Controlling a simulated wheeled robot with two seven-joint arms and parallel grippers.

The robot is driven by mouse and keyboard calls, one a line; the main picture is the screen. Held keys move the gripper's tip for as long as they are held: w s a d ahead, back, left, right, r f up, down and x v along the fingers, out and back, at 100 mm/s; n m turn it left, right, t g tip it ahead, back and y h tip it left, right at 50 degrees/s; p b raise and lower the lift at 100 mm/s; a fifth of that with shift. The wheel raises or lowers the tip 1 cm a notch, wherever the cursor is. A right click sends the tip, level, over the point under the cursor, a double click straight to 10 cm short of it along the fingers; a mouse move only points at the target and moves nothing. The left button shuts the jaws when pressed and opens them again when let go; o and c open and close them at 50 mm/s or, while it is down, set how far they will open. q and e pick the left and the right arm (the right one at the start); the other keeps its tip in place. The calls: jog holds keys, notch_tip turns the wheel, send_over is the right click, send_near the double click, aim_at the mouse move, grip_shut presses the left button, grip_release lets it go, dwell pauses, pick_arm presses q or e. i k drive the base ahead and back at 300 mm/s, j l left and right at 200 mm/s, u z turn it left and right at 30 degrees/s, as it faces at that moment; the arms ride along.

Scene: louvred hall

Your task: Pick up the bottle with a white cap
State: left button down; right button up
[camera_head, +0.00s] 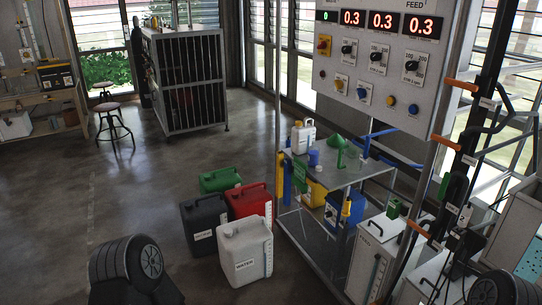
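A small white bottle (304,137) with a whitish cap stands upright on the top of a metal cart (345,172), at its back left corner. A larger white jug (245,252) labelled WATER stands on the floor left of the cart; its cap is too small to tell clearly. Neither gripper is in view, and nothing of mine touches the bottles.
A blue cup (314,158) and a green funnel (341,150) stand near the small bottle. Green (219,180), red (250,202) and black (204,222) jugs stand on the floor. A control panel (380,60) on posts rises behind the cart.

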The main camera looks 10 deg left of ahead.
aim_at(313, 151)
jog(key=z, duration=1.55)
jog(key=u, duration=1.55)
jog(key=i+j+z, duration=0.1)
jog(key=z, duration=0.35)
jog(key=i+j+z, duration=0.15)
jog(key=z, duration=0.35)
jog(key=i+j+z, duration=0.1)
jog(key=j+z, duration=0.15)
jog(key=z, duration=0.2)
